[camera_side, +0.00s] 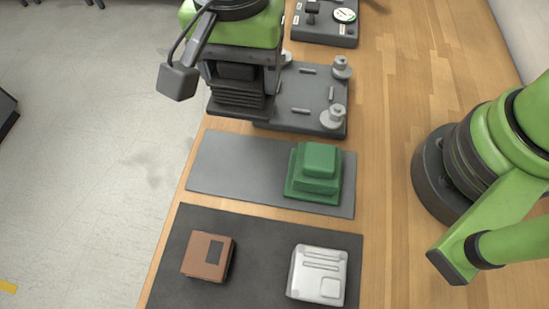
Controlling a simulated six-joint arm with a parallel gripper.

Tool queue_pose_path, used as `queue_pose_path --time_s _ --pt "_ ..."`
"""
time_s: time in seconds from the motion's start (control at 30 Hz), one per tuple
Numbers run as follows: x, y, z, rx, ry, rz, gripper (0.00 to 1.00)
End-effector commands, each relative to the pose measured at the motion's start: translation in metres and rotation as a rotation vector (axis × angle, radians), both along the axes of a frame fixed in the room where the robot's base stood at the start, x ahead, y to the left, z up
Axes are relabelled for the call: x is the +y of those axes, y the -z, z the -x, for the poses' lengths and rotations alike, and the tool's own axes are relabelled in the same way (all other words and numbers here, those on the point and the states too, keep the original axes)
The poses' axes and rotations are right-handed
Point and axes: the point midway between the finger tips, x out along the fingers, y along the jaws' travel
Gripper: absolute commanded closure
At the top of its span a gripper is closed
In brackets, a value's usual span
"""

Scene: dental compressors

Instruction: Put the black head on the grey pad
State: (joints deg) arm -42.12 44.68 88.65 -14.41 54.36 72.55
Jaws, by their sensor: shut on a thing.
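The black head (235,92) is a ribbed dark block at the top of the side view, over the left part of a dark grey fixture plate (292,100). My gripper (241,75) is above it and shut on it, with the fingers on either side of its upper part. I cannot tell whether the head touches the plate or hangs just above it. The grey pad (235,165) lies nearer the camera than the plate. A stepped green block (317,168) stands on the pad's right part. The pad's left and middle are bare.
The fixture plate carries grey posts (333,116) and small bars. A darker mat (265,260) in front holds a brown block (208,256) and a white block (317,274). Another dark unit with a gauge (344,15) stands at the back. The wooden table's edge runs along the left.

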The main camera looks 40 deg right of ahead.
Motion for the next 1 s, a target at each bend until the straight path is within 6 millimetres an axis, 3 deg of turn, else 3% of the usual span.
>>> queue_pose_path --time_s 0.1,0.23,0.5,1.0 --pt "0.033 0.003 0.015 -0.001 -0.004 -0.002 0.75" --pt "0.050 0.008 0.025 0.001 0.001 -0.001 0.75" --pt "0.053 0.055 0.027 0.003 0.003 0.001 0.75" --pt "0.053 0.105 0.026 0.001 0.004 -0.002 0.75"
